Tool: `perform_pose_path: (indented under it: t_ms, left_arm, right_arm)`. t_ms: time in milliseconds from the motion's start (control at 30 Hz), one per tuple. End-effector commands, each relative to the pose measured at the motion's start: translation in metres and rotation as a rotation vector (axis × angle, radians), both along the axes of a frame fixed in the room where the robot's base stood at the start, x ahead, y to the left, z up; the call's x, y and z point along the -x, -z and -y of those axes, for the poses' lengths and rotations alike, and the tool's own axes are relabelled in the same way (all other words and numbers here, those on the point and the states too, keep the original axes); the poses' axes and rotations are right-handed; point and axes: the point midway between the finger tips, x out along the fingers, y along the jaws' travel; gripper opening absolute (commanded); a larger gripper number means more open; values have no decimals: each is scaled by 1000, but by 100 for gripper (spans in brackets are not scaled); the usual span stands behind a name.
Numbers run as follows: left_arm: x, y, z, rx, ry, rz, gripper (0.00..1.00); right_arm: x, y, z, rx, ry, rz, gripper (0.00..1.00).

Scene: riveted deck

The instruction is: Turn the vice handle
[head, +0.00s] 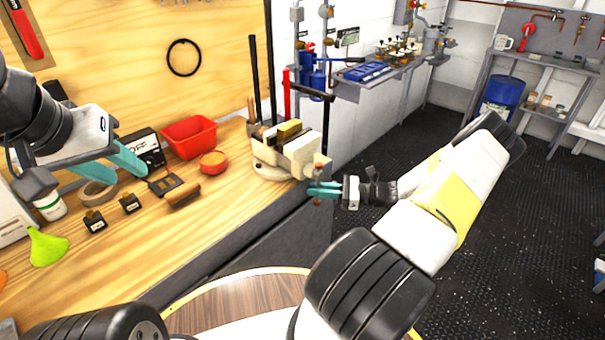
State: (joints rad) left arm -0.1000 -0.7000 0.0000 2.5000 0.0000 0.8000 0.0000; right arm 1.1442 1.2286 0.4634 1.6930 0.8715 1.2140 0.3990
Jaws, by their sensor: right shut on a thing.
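The vice (298,150), cream-coloured with a yellowish block at its jaws, stands on the right end of the wooden workbench. Its handle (318,201) is at the front of the vice, beyond the bench edge, and mostly hidden by my fingers. My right gripper (322,188), with teal fingers, comes from the right and is shut on the handle. My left gripper (130,158) is over the left part of the bench, well away from the vice. Its teal fingers look apart, with nothing seen between them.
On the workbench (235,200) are a red bin (189,137), a tape roll (98,194), a green funnel (46,247) and small boxes. A red-handled bar and dark rods stand near the vice. The dark floor at right is clear.

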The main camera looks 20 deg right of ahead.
Motion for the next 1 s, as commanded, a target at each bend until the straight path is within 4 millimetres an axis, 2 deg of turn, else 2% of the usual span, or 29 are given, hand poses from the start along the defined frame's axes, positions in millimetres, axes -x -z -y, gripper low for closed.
perform_pose_path:
  t_ms: [667,1000]
  left_arm:
    - [0,0,0,0,0,0,36]
    - [0,0,0,0,0,0,36]
  right_arm:
    - [0,0,0,-12,2,-8,0]
    - [6,0,-9,-156,1,-93,0]
